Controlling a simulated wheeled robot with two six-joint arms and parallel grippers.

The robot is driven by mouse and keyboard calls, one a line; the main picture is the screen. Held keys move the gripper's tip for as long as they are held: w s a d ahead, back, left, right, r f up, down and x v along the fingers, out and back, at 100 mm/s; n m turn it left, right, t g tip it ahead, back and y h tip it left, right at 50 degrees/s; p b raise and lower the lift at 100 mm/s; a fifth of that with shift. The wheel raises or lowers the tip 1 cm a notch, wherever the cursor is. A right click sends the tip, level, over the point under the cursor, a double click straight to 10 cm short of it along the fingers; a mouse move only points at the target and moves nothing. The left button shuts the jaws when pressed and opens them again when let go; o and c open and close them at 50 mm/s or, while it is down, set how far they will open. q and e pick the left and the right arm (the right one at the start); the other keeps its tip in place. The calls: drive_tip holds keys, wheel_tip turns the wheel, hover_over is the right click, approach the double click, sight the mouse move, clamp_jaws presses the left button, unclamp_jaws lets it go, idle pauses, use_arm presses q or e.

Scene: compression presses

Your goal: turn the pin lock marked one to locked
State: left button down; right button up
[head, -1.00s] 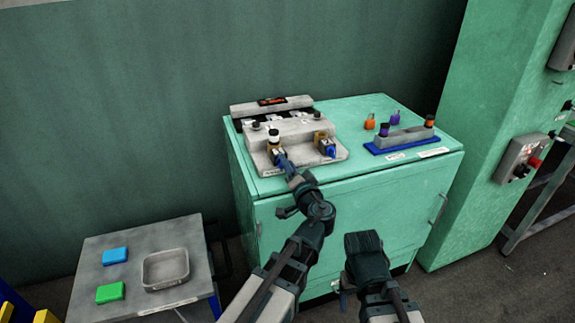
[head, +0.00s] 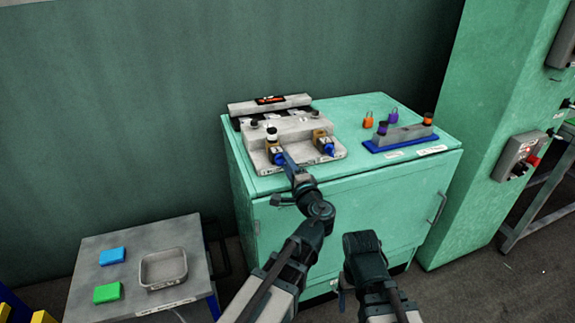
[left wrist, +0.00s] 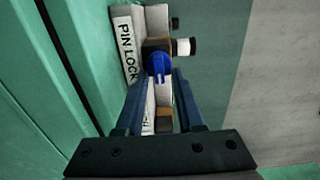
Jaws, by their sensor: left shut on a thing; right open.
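Two brown pin lock blocks with blue handles sit on a grey fixture. The left pin lock (head: 274,149) has a white-and-black knob beside it, and its blue handle (head: 279,159) is at my left gripper's tips. The right pin lock (head: 320,138) also has a blue handle (head: 327,149). The number marks are too small to read surely. My left gripper (head: 285,161) is shut on the left lock's blue handle. In the left wrist view this blue handle (left wrist: 158,66) shows between the fingertips, beside a "PIN LOCK" label (left wrist: 127,50). My right gripper (head: 362,241) is open and empty, low before the cabinet.
The fixture stands on a green cabinet (head: 385,200). To its right are a blue-based rack (head: 375,145) and orange (head: 368,120) and purple (head: 393,114) padlocks. A low table (head: 100,245) at left holds a grey tray (head: 163,286) and blue and green blocks.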

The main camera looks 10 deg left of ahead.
idle(0.5)
use_arm(q)
drive_tip(key=c, duration=0.9)
unclamp_jaws()
drive_tip(key=shift+s, duration=0.15)
